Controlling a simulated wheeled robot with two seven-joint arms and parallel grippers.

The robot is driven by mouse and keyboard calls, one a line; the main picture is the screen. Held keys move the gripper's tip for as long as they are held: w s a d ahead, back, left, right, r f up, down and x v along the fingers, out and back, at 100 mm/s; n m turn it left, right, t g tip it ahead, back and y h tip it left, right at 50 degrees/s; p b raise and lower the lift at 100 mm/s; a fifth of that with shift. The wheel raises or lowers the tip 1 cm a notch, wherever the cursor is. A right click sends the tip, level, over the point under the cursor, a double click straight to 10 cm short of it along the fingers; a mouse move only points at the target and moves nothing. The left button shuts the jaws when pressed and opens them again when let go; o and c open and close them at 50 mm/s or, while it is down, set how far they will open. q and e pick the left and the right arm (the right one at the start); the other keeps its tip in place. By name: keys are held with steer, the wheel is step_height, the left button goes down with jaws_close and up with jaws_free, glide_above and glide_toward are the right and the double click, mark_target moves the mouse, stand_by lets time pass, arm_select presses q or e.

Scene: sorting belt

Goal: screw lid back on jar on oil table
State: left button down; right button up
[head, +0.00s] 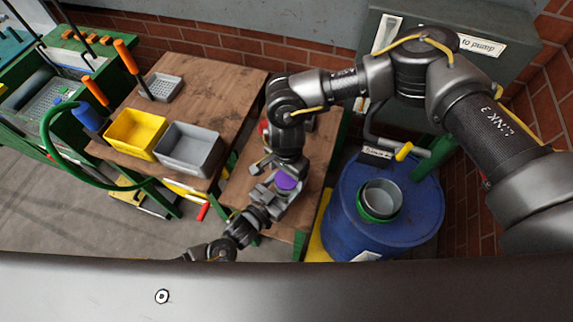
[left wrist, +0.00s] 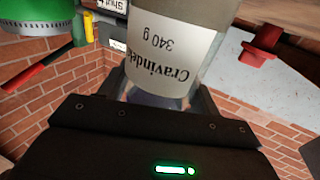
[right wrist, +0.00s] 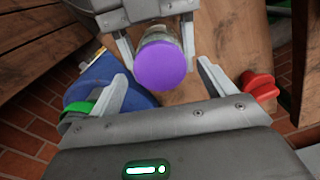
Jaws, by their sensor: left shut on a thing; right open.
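The jar (left wrist: 172,55) is clear with a pale label reading "340 g". My left gripper (left wrist: 160,95) is shut on it; in the head view this gripper (head: 268,197) comes from below. The purple lid (right wrist: 162,66) sits over the jar's mouth, facing the right wrist camera; it also shows in the head view (head: 285,181). Whether it is fully seated I cannot tell. My right gripper (right wrist: 162,78) is open, its fingers apart on either side of the lid and apparently not touching it.
The wooden table (head: 308,190) lies beneath, with a red object (right wrist: 260,86) on it. A blue drum (head: 345,225) carrying a green-and-grey bucket (head: 381,199) stands to the right. Yellow (head: 134,132) and grey (head: 189,149) bins sit on the left table.

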steer(key=shift+f, duration=0.6)
steer(key=c, duration=1.1)
steer(key=shift+c, duration=0.2)
